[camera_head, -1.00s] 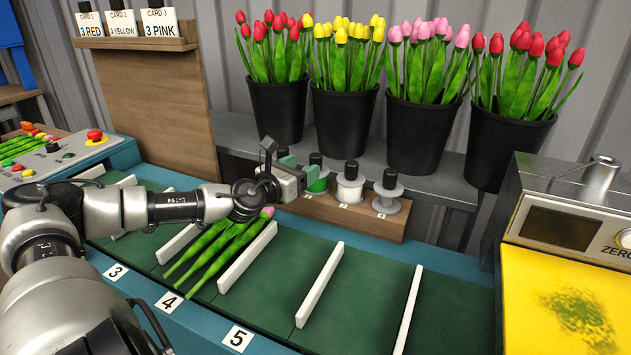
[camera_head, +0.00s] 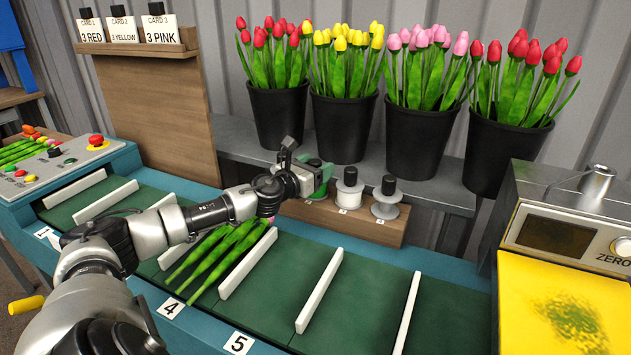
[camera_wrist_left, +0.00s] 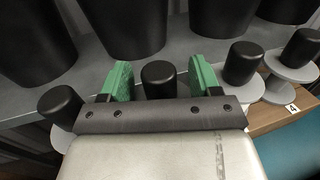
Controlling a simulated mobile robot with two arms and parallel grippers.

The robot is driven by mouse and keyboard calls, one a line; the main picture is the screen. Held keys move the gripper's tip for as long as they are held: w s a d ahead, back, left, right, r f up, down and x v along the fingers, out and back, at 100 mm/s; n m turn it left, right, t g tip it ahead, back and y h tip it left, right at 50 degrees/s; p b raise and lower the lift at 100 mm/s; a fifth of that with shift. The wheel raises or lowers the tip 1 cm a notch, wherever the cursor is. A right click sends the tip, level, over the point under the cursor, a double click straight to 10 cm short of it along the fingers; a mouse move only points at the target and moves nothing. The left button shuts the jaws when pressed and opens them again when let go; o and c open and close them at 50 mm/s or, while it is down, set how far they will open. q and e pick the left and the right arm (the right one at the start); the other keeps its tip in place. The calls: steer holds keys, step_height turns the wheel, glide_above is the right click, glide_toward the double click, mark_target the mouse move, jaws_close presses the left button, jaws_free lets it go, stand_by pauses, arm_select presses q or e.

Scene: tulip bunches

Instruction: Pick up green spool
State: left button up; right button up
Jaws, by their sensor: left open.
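The green spool (camera_head: 319,193) is mostly hidden behind my left gripper in the head view, at the left of the spools that show on the wooden rack. My left gripper (camera_head: 311,172) is open and reaches in over it. In the left wrist view, the green-padded fingers (camera_wrist_left: 161,82) stand on either side of a black knob (camera_wrist_left: 158,79), with a gap on both sides. The spool body under this knob is hidden by the gripper. My right gripper is not in view.
A white spool (camera_head: 348,194) and a grey spool (camera_head: 386,208) stand close to the right on the rack (camera_head: 340,220). Another black knob (camera_wrist_left: 60,104) is close left in the wrist view. Black tulip buckets (camera_head: 340,130) stand behind. Bunched tulips (camera_head: 215,255) lie in a conveyor slot.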

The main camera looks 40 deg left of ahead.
arm_select(q)
steer(key=c, duration=1.1)
steer(key=shift+r, duration=0.15)
